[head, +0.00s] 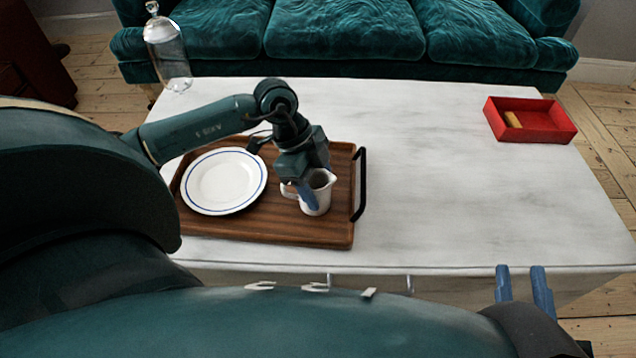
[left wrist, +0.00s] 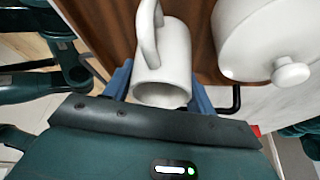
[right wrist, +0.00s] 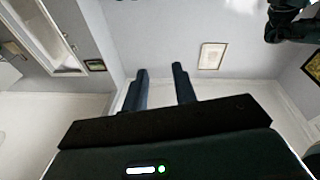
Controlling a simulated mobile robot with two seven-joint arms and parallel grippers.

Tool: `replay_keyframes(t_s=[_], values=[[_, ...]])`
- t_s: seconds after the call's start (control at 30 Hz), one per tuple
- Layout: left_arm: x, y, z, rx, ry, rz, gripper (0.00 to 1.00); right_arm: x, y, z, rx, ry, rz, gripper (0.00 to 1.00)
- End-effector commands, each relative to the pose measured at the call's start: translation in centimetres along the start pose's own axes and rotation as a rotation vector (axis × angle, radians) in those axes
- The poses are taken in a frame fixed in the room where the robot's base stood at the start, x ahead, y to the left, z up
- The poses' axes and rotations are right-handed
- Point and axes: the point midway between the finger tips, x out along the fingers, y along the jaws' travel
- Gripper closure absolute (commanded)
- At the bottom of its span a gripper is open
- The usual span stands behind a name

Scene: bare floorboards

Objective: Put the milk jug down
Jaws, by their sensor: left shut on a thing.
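The white milk jug (head: 318,196) is at the right end of the wooden tray (head: 290,232), near its black handle. My left gripper (head: 305,192) is shut on the jug, one blue finger showing on its near side. In the left wrist view the jug (left wrist: 170,62) sits between both fingers, handle pointing away. I cannot tell whether its base touches the tray. My right gripper (head: 524,285) is open and empty, low at the table's front edge; its parted fingers also show in the right wrist view (right wrist: 161,85).
A blue-rimmed white plate (head: 222,182) lies on the tray.

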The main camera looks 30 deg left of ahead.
Motion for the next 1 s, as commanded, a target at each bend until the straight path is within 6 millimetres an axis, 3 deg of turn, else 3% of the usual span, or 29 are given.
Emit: replay_keyframes(t_s=[0.3,0.57,0.77,1.0], values=[[0.1,0.0,0.0,0.0,0.0,0.001,0.22,0.0,0.0,0.0,0.0,0.0,-0.001,0.72],[-0.1,0.0,0.0,0.0,0.0,0.0,0.22,0.0,-0.1,0.0,0.0,0.0,-0.001,0.72],[-3.0,0.0,-0.1,-0.001,-0.003,-0.002,0.22,0.1,0.1,-0.9,-0.026,0.0,-0.003,0.72],[-8.3,-0.1,-0.1,-0.001,-0.003,-0.003,0.22,-0.5,0.2,-0.5,-0.07,-0.045,-0.004,0.72]])
